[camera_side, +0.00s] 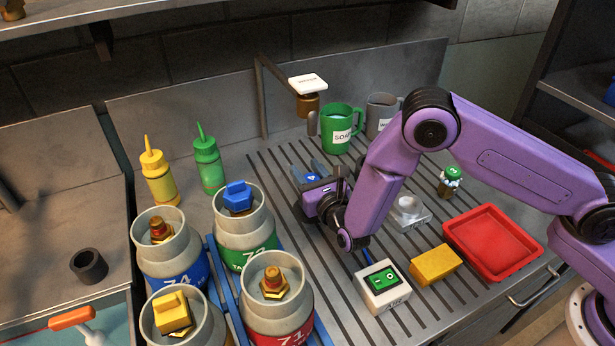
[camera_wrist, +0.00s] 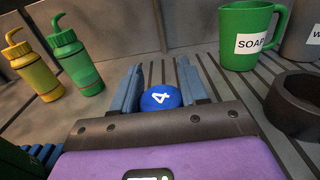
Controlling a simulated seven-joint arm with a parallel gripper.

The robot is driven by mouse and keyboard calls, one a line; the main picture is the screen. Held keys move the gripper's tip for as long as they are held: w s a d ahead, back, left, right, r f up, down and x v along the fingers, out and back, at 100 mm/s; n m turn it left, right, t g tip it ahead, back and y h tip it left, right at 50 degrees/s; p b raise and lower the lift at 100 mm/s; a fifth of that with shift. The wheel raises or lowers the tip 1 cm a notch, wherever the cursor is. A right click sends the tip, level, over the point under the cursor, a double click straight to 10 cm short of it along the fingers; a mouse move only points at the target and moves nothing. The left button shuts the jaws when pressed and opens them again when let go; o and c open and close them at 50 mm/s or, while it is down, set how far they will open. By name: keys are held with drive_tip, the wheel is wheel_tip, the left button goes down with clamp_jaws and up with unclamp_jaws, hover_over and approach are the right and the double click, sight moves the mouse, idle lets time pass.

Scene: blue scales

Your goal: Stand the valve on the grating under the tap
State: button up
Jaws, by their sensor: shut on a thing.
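My gripper (camera_side: 309,172) is shut on a valve, whose round blue top marked 4 (camera_wrist: 160,97) shows between the two fingers in the wrist view. In the side view a bit of the blue top (camera_side: 313,177) shows between the fingers; the valve's lower part is hidden, so I cannot tell whether it touches the grating. The grating (camera_side: 345,295) is the dark-slotted grey worktop. The tap (camera_side: 307,104), brass with a white square plate on top, hangs from a pipe at the back, behind my gripper in the side view.
A green mug (camera_side: 341,130) and a grey mug (camera_side: 381,112) stand behind. Green (camera_side: 208,165) and yellow (camera_side: 159,177) bottles are at left, near several gas cylinders (camera_side: 245,235). A green-topped valve (camera_side: 450,182), red tray (camera_side: 492,240), yellow block (camera_side: 436,265) and switch box (camera_side: 383,288) lie right and front.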

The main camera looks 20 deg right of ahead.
drive_tip(key=shift+f, duration=0.7)
drive_tip(key=shift+f, duration=0.1)
drive_tip(key=o, duration=1.3)
drive_tip(key=shift+f, duration=0.1)
drive_tip(key=shift+s, duration=0.25)
drive_tip(key=s, duration=1.1)
drive_tip(key=shift+s, duration=0.3)
drive_tip(key=shift+r, duration=0.2)
